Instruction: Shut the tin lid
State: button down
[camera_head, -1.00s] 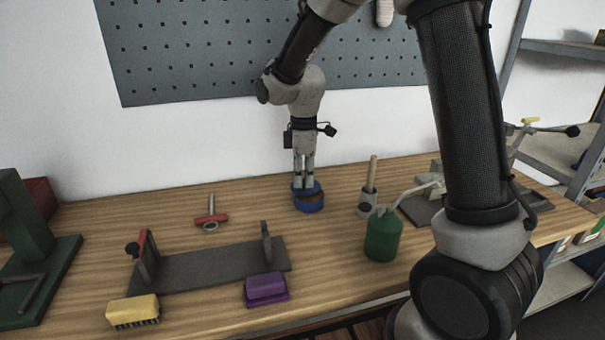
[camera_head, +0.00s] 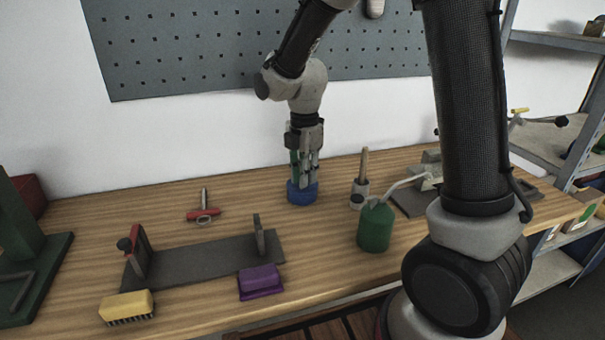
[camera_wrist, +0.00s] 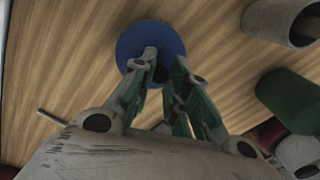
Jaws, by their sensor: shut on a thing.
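The blue round tin (camera_head: 301,196) stands upright on the wooden bench, under my gripper (camera_head: 304,183). In the wrist view a blue disc, the lid top (camera_wrist: 132,38), lies below the fingertips. My gripper (camera_wrist: 165,63) points down, with its fingers close together over the disc, and is shut on a small dark part at its middle, seemingly the lid's knob. The fingers partly hide that part. In the head view the lid and tin look like one level blue cylinder; whether the lid is fully seated I cannot tell.
A steel cup with a wooden handle (camera_head: 361,185) and a green oil can (camera_head: 376,229) stand right of the tin. A red-handled tool (camera_head: 204,212), grey fixture (camera_head: 205,263), purple block (camera_head: 260,281) and yellow brush (camera_head: 127,306) lie left and in front. A pegboard wall rises behind.

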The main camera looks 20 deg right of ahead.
dwell(0.4)
jog(key=c, duration=1.3)
grip_release()
jog(key=shift+d, duration=0.1)
jog(key=shift+c, duration=0.2)
jog(key=shift+r, duration=0.1)
notch_tip(320, 180, up, 12)
